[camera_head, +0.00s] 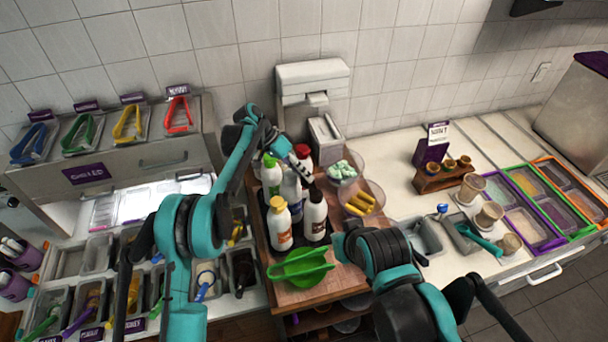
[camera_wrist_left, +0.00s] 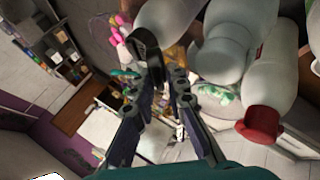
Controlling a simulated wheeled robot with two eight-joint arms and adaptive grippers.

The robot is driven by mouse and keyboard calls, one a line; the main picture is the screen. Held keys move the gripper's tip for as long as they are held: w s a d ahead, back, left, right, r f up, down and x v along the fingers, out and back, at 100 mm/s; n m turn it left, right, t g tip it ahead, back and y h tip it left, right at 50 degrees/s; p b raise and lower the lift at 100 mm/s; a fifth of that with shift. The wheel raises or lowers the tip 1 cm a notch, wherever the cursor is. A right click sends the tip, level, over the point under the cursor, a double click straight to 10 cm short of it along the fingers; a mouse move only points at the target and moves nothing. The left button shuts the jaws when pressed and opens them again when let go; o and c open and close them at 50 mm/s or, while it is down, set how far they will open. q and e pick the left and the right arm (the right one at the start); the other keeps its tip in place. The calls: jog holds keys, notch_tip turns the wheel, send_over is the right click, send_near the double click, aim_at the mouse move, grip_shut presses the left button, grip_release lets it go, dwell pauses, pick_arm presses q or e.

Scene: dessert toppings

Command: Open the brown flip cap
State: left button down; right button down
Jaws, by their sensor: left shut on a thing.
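A white bottle with a brown flip cap (camera_head: 315,194) stands at the front right of a group of bottles in the head view. In the left wrist view the dark cap (camera_wrist_left: 146,42) is at the fingertips, with its white bottle (camera_wrist_left: 172,18) behind. My left gripper (camera_head: 305,178) reaches over the bottles from the back left. Its fingers (camera_wrist_left: 168,75) appear closed on the cap, though the contact is partly hidden. Whether the lid is raised is unclear. My right arm is at the lower right of the head view; its gripper does not show.
A yellow-capped bottle (camera_head: 279,228) stands close to the left. A red-capped bottle (camera_wrist_left: 262,120) and a green-capped bottle (camera_head: 270,172) crowd behind. A green boat-shaped dish (camera_head: 300,268) lies in front. A bowl of pale green pieces (camera_head: 342,172) is at the right.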

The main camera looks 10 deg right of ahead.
pick_arm(q)
jog(key=c, duration=1.5)
grip_release()
jog(key=shift+s, duration=0.1)
